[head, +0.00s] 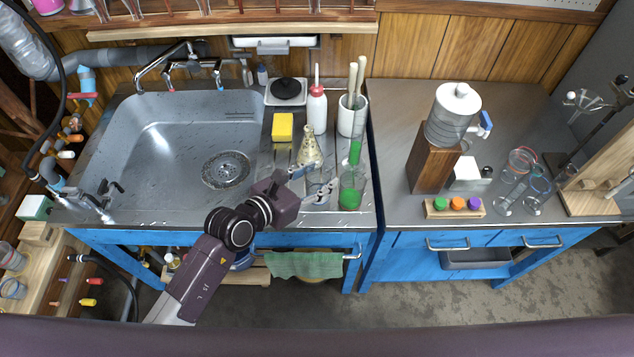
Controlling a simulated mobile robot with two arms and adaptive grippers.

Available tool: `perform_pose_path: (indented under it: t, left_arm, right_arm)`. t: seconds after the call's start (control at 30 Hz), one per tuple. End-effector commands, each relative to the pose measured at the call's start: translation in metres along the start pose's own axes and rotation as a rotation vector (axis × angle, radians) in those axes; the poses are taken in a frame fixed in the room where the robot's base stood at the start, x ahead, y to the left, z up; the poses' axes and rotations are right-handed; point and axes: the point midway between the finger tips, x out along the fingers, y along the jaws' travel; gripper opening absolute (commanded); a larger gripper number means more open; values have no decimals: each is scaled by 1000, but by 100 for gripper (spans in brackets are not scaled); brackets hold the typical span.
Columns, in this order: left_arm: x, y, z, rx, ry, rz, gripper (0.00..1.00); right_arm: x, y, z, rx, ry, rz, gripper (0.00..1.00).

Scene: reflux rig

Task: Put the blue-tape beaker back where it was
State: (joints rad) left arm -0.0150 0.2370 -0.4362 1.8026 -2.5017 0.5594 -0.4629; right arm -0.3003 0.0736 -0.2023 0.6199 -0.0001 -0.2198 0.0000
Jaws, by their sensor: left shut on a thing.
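My left gripper (322,182) is over the front right of the sink counter, shut on what looks like a clear glass beaker (317,198). Its fingers partly hide this glass, and I cannot make out its tape colour. Glassware with a blue band (540,186) stands on the right bench, beside a red-banded one (521,163). Another blue-banded glass (13,289) is at the far left, near a red-banded one (10,257). My right gripper is not in view.
A green-filled glass (350,196) stands just right of my gripper, with a conical flask (308,150) behind. A white bottle (317,110), yellow sponge (282,127) and sink (170,150) are close. The right bench's front left (395,205) is clear.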

Motion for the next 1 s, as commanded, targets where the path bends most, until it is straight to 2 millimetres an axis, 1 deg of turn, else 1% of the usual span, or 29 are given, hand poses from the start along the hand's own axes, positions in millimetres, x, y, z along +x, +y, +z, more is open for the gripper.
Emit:
perform_pose_path:
  t: [0.03, 0.1, 0.17, 0.43, 0.57, 0.6, 0.7, 0.73, 1.0]
  left_arm:
    - [4, 0, -10, 0, 3, -1, 11]
    - [8, 0, -18, 2, 3, -1, 11]
    - [9, 1, -22, 1, 1, 0, 11]
    - [10, 0, -23, 0, 0, 0, 11]
    - [11, 0, -26, 0, 0, 0, 11]
    - [11, 0, -26, 0, 0, 0, 47]
    - [10, 0, -26, 0, 1, 0, 58]
    - [10, 0, -26, 0, 1, 0, 60]
    - [10, 0, -24, 0, 0, 0, 60]
  right_arm:
    - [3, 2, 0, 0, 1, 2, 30]
    - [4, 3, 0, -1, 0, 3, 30]
    - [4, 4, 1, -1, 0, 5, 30]
    - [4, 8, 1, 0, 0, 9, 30]
    - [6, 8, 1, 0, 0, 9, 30]
    - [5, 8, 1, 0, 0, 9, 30]
    - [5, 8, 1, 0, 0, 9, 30]
    - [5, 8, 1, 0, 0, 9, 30]
    - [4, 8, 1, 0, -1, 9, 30]
